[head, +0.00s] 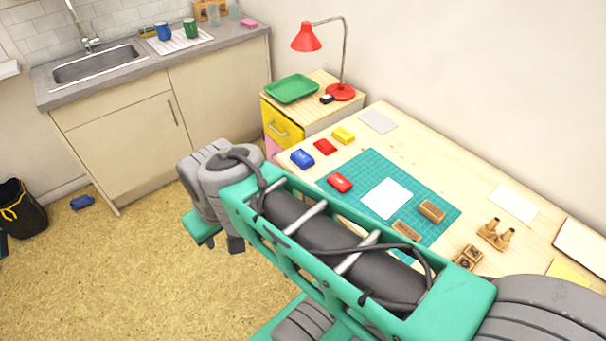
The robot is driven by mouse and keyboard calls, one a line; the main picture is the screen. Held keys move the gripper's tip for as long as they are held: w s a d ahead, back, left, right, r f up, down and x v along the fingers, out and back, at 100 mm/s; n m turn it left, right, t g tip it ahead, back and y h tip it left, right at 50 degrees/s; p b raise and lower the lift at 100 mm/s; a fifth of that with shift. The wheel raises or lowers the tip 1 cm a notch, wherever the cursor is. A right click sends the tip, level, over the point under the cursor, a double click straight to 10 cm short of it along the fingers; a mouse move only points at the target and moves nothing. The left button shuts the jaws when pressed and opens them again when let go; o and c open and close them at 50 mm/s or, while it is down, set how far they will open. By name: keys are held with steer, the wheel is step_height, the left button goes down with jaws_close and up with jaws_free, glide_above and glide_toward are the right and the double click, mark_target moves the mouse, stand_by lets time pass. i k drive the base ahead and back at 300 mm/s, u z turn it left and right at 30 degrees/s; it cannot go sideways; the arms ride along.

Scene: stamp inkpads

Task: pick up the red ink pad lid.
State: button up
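Two small red pieces are on the desk in the head view. One red piece (325,146) lies in a row between a blue ink pad (302,158) and a yellow ink pad (343,135). The other red piece (340,183) lies on the left part of the green cutting mat, with a small pale mark on top. I cannot tell which of the two is the lid, or whether either is a whole closed pad. My arm crosses the foreground, its far end left of the desk over the floor. No gripper fingers can be made out.
The green mat (366,163) also bears a white sheet (386,198) and wooden stamp blocks (432,211). Wooden-handled stamps (495,235) stand to the right. A red lamp (307,37) and green tray (292,88) are on the drawer unit behind. A blue object (82,202) lies on the floor.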

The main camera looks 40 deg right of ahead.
mark_target(341, 184)
steer(key=z, duration=0.2)
steer(key=i, duration=1)
steer(key=z, duration=0.7)
